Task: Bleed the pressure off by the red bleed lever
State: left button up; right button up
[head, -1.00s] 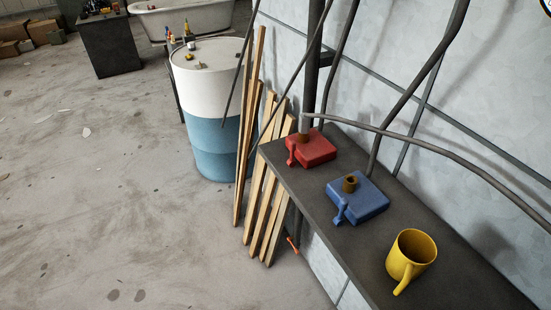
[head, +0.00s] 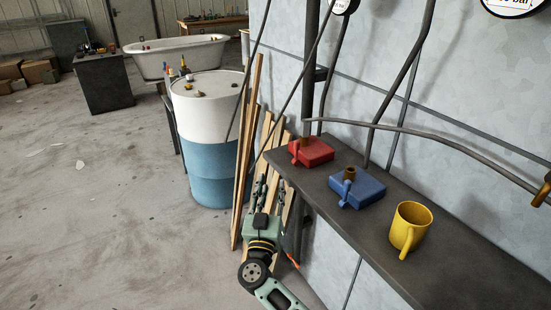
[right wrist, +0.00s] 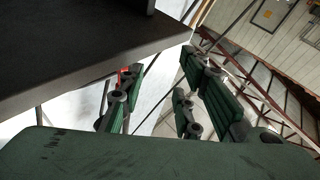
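A red valve block (head: 314,152) with a short red lever (head: 293,154) on its front left side sits near the far end of a dark shelf (head: 300,185). A blue block (head: 362,190) with a similar blue lever (head: 339,190) sits closer on the same shelf. My right gripper (head: 262,190) is left of the shelf edge, lower in the picture than the red lever and apart from it. In the right wrist view its fingers (right wrist: 160,95) are spread and empty. A small red patch (right wrist: 122,76) shows by one finger; I cannot tell what it is. My left gripper is not visible.
A yellow mug (head: 410,229) stands nearer on the shelf. Grey pipes (head: 440,145) run along the wall. Wooden planks (head: 244,160) lean behind my right gripper, beside a blue and white drum (head: 212,150). The floor at left is mostly clear.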

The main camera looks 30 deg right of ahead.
aim_at(295, 152)
notch_tip(295, 152, up, 9)
jog(key=s+d+m+g+h+b, duration=0.2)
jog(key=d+m+g, duration=0.1)
jog(key=m+g, duration=0.25)
jog(key=shift+n+g, duration=0.35)
jog(key=x, duration=0.7)
jog(key=shift+w+d+f+p, duration=0.1)
jog(key=shift+w+d+p, duration=0.1)
jog(key=shift+d+p, duration=0.15)
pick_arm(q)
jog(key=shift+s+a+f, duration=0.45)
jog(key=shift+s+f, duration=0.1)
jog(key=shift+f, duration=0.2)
pick_arm(e)
grip_shut()
